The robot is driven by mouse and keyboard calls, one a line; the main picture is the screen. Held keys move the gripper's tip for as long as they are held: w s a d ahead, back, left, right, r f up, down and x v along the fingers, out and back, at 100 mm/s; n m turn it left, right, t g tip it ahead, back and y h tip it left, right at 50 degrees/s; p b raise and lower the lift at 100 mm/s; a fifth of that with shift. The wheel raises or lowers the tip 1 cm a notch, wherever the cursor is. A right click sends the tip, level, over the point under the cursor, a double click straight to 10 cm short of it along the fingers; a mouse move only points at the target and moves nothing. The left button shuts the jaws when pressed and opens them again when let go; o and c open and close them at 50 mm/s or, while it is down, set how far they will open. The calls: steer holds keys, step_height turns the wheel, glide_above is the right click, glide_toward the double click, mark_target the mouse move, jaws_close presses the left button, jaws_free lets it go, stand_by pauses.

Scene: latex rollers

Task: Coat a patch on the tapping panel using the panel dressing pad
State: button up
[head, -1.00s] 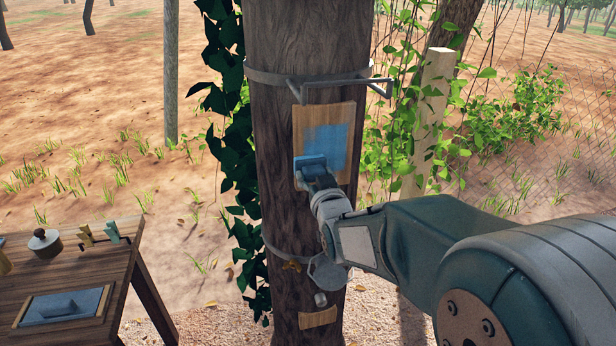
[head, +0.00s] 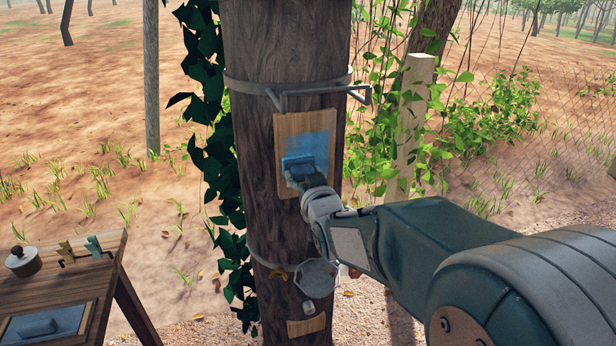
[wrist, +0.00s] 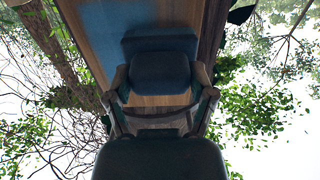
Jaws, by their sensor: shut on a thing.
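The tapping panel (head: 283,130) is a pale wooden board fixed upright on the tree trunk. A blue coated patch (head: 318,140) covers much of its upper and middle part. My gripper (head: 307,182) is shut on the panel dressing pad (head: 299,164), a blue block held against the lower left of the patch. In the wrist view the pad (wrist: 160,42) sits between my fingers in front of the panel (wrist: 97,45), with blue coating to its upper left. Whether the pad's face touches the wood is hidden.
A metal band with a bracket (head: 320,92) circles the trunk (head: 260,200) above the panel. A cup (head: 316,278) hangs below it. A wooden table (head: 75,275) at left holds a blue tray (head: 45,325), a lidded pot (head: 23,261) and clips. Ivy (head: 215,140) climbs the trunk's left side.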

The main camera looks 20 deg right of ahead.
mark_target(286, 164)
steer(key=shift+a+r, duration=0.5)
steer(key=shift+a, duration=0.3)
steer(key=shift+a+r, duration=0.45)
steer(key=shift+a, duration=0.3)
steer(key=shift+d, duration=2.05)
steer(key=shift+r, duration=0.9)
steer(key=shift+a, duration=2)
steer(key=shift+s, duration=2.95)
steer(key=shift+s, duration=0.1)
